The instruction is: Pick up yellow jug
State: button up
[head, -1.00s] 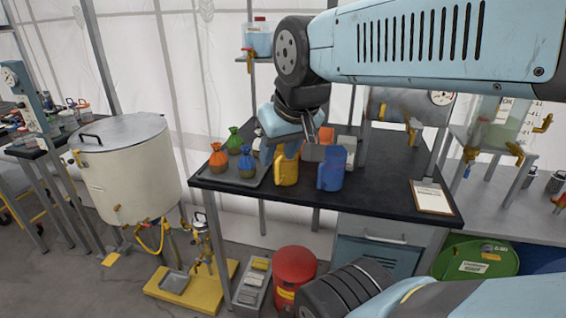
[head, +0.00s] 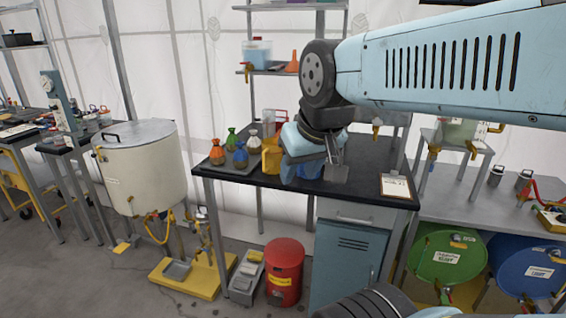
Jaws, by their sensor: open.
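The yellow jug (head: 271,160) stands upright on the black-topped table (head: 235,185), and its right side is partly hidden by my gripper in the head view. My gripper (head: 330,175) is over the table, to the right of the yellow jug and apart from it as far as I can see. Its grey fingers point down and it holds nothing that I can see.
Several tied sacks, such as an orange one (head: 217,153), stand on a tray left of the yellow jug. A clipboard (head: 395,186) lies at the table's right end. A large white tank (head: 140,170) is left of the table, and a red bin (head: 285,271) stands below its front.

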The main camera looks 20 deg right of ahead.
aim_at(271, 156)
jog(key=z, duration=0.25)
jog(key=i, duration=0.95)
jog(key=z, duration=0.6)
jog(key=k, duration=1)
jog(key=z, duration=0.65)
jog(key=i, duration=0.55)
jog(key=u, duration=0.35)
